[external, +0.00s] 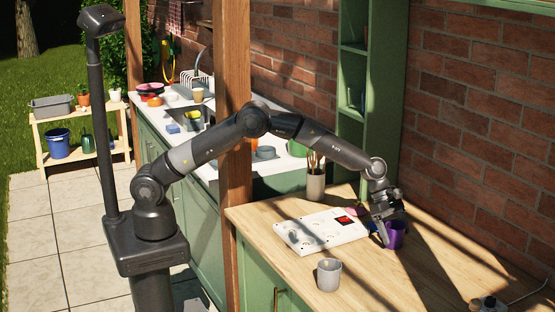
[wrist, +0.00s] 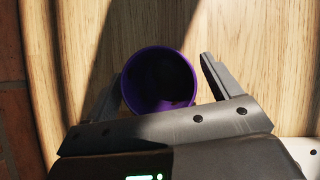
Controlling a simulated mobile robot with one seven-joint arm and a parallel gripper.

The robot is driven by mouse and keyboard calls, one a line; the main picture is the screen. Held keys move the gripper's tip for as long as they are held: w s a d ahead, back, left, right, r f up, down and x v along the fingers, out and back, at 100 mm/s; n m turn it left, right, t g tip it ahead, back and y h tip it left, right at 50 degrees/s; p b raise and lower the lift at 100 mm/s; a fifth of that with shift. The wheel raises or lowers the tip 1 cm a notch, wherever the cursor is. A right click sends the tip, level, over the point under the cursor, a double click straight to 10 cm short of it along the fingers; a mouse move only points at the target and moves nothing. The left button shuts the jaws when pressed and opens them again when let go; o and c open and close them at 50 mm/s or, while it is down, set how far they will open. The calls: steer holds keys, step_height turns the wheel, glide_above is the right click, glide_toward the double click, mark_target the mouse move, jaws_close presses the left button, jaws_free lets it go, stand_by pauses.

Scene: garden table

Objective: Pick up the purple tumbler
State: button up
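The purple tumbler (external: 396,236) stands on the wooden counter near the brick wall, partly hidden by my gripper in the external view. In the wrist view I look down into the open mouth of the purple tumbler (wrist: 158,80), and its inside is dark. My gripper (wrist: 162,82) is open, with one finger to the left of the tumbler and one to the right. A gap shows between the tumbler and the right finger; the left finger is close to its rim. My gripper (external: 387,234) points down at the tumbler in the external view.
A white panel (external: 320,232) with a red patch lies left of the tumbler. A grey mug (external: 329,274) stands near the counter's front edge. A utensil holder (external: 315,185) stands behind the panel. The counter (external: 430,285) right of the tumbler is mostly clear.

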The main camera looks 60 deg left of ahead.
steer(key=c, duration=1)
steer(key=shift+o, duration=0.2)
steer(key=shift+r, duration=0.15)
